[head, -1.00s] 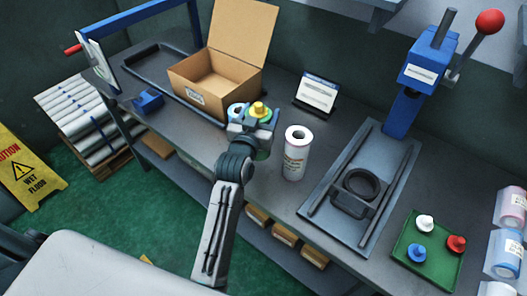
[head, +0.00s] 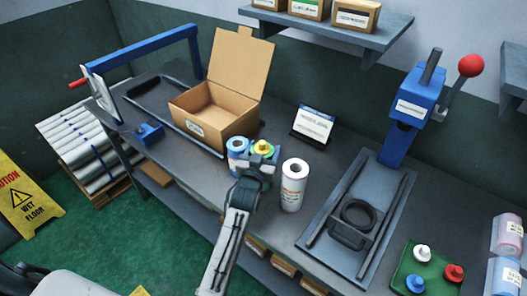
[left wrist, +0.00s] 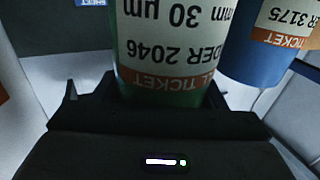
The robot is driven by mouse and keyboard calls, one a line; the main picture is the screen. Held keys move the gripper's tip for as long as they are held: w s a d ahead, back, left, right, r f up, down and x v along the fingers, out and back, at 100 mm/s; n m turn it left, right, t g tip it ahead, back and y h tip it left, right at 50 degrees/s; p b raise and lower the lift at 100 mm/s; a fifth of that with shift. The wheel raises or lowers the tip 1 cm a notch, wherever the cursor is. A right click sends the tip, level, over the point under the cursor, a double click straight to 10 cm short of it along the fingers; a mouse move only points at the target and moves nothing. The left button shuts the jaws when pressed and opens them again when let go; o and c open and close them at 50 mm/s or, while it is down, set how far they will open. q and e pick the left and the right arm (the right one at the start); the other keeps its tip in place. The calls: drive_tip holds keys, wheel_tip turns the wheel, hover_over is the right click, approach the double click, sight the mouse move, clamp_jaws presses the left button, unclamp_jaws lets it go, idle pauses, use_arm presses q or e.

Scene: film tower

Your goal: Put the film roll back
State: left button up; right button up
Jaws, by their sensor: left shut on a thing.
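My left gripper (head: 258,166) is shut on a green film roll (head: 263,149) with a yellow piece in its top. The roll is upright; whether its base touches the bench is hidden. In the left wrist view the roll (left wrist: 165,45) fills the middle, its label reading 2046 and 30 µm. A blue roll (head: 236,146) stands close on its left in the head view; it also shows at the right of the left wrist view (left wrist: 262,52). A white roll (head: 294,186) stands on the bench to the right. My right gripper is not in view.
An open cardboard box (head: 196,130) stands behind the rolls on the bench (head: 385,262). A small sign (head: 313,124) is at the back. A blue press (head: 404,125) with a grey base plate is on the right, beside a green tray (head: 440,287) with coloured plugs.

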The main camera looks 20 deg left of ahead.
use_arm(q)
drive_tip(key=shift+f, duration=0.4)
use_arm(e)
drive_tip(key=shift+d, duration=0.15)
use_arm(q)
drive_tip(key=shift+f, duration=0.1)
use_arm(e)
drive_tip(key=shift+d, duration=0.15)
use_arm(q)
drive_tip(key=o, duration=1.5)
drive_tip(key=shift+s, duration=0.1)
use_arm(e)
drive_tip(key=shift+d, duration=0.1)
use_arm(q)
drive_tip(key=shift+s+d+b, duration=0.15)
drive_tip(key=shift+s+b, duration=0.35)
drive_tip(key=shift+s, duration=2.5)
drive_tip(key=shift+s+d+b, duration=0.15)
drive_tip(key=shift+s+b, duration=0.3)
drive_tip(key=shift+s, duration=2.55)
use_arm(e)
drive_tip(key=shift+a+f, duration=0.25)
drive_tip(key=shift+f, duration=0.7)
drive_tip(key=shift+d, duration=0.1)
